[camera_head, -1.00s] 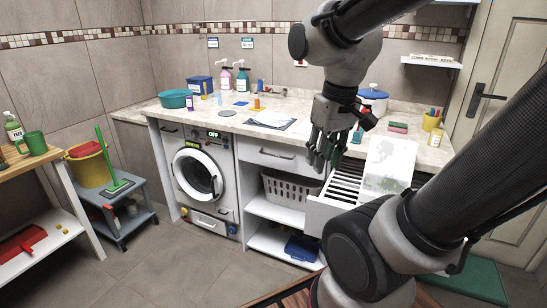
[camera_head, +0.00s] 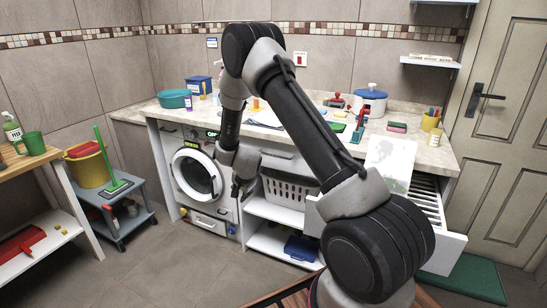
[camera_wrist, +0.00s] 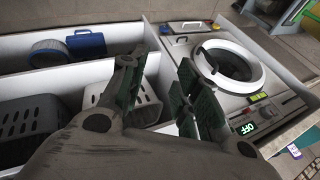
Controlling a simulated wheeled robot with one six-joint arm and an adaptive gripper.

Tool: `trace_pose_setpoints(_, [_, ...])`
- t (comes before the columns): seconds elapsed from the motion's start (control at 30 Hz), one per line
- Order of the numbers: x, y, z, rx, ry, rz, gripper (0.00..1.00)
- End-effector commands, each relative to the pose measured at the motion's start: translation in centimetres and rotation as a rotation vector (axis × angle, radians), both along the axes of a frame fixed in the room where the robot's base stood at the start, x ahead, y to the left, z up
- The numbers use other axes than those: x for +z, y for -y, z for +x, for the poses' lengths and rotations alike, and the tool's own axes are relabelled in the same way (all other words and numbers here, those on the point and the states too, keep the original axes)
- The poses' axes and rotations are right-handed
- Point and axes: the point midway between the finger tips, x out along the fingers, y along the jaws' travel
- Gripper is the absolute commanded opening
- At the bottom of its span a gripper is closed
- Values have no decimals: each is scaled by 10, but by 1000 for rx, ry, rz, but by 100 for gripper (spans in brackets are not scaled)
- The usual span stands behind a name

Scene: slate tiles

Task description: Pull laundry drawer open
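A white drawer (camera_head: 429,231) with a slatted inside stands pulled out at the right end of the counter; my arm hides its left part. A second drawer front (camera_head: 277,151) lies under the counter above the laundry basket and looks closed, partly behind my arm. I cannot tell which one is the laundry drawer. My gripper (camera_head: 243,180) is low in front of the cabinet, between the washing machine (camera_head: 196,177) and the basket (camera_head: 287,189). In the wrist view my gripper (camera_wrist: 158,78) has its fingers spread with nothing between them.
The shelf below the basket holds a blue item (camera_head: 301,247). The counter (camera_head: 225,114) carries a teal basin (camera_head: 174,98), bottles and a white canister (camera_head: 371,101). A grey cart (camera_head: 122,204) with a yellow bucket (camera_head: 88,166) stands left. The floor before the washing machine is clear.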

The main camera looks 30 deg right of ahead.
Motion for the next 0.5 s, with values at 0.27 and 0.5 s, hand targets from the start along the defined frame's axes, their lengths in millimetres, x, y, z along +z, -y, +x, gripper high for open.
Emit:
trace_pose_setpoints(0.27, [0, 91, 72, -723, 543, -39, 32])
trace_pose_setpoints(0.5, [70, 136, 64, -1042, 918, -34, 32])
